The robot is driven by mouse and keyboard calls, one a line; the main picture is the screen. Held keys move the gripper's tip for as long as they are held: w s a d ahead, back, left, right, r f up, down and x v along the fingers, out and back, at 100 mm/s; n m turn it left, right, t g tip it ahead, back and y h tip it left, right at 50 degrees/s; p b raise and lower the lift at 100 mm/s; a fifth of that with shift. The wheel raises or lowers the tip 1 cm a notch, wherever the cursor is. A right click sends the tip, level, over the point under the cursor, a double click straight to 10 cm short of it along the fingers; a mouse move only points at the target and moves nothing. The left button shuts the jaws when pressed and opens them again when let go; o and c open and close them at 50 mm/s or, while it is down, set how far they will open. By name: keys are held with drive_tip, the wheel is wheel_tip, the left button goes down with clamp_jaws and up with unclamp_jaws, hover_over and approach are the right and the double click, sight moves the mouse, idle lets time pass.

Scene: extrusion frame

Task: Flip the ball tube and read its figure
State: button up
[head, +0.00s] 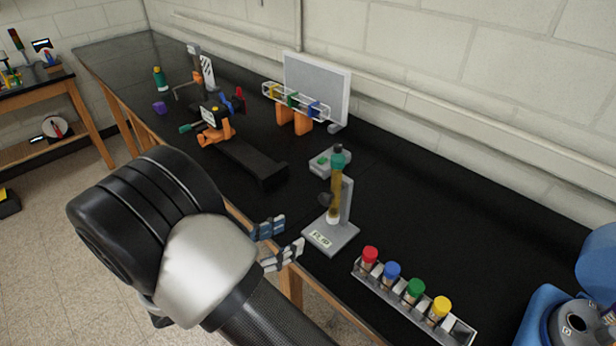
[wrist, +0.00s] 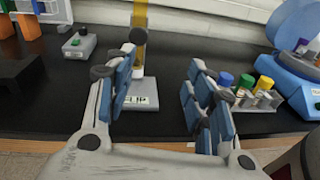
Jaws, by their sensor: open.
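The ball tube (head: 336,185) stands upright on a grey stand (head: 338,240) near the table's front edge.
A rack (head: 398,300) with red, blue, green and yellow capped vials is right of the stand. A small grey box with a green button (head: 325,160) is behind it. A blue machine (head: 580,300) stands far right. Black table is clear behind the rack.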

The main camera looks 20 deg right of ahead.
sight(323, 201)
drive_tip(key=w+d, duration=0.2)
drive_tip(key=d, duration=0.2)
drive_tip(key=w+d+f+n+t+b, duration=0.1)
drive_tip(key=w+d, duration=0.2)
drive_tip(key=d, duration=0.2)
drive_tip(key=w+d+n+t, duration=0.1)
drive_tip(key=w+d, duration=0.1)
drive_tip(key=d, duration=0.3)
drive_tip(key=shift+w+d+f+b, duration=0.15)
drive_tip(key=shift+w+b, duration=0.15)
drive_tip(key=shift+b, duration=0.1)
clamp_jaws()
idle(0.4)
